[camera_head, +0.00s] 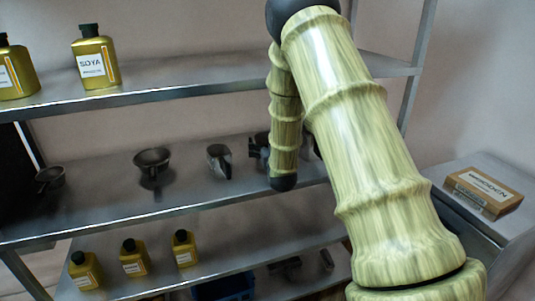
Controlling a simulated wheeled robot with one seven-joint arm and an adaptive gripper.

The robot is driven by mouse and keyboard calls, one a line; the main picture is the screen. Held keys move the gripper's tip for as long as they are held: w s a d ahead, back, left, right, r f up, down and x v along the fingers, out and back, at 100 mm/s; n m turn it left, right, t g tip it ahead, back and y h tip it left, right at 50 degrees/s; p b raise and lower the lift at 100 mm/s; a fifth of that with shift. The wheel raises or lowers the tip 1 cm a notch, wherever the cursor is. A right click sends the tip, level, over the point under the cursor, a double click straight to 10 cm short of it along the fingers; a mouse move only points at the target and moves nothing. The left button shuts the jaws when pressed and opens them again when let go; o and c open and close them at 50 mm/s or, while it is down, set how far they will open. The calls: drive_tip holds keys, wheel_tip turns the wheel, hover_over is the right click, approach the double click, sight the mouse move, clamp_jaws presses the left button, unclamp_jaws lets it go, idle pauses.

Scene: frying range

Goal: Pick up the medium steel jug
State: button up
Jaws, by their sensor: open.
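A steel jug (219,160) stands on the middle shelf (110,208), just left of my arm. It looks like the medium jug, but its size is hard to judge here. My gripper (256,148) shows as a small dark shape at shelf height, right of the jug and apart from it in the picture. Its fingers appear open and empty, pointing left. My forearm hides much of the gripper.
A dark round bowl-like vessel (152,160) and a smaller pan-like one (49,177) stand farther left on the middle shelf. Soya bottles (95,62) stand on the upper shelf (150,92). Several small bottles (133,258) are below. A wooden-coloured box (483,192) lies right.

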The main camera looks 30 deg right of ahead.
drive_tip(key=shift+w, duration=0.1)
drive_tip(key=c, duration=1.7)
drive_tip(key=shift+c, duration=0.5)
drive_tip(key=shift+r, duration=0.1)
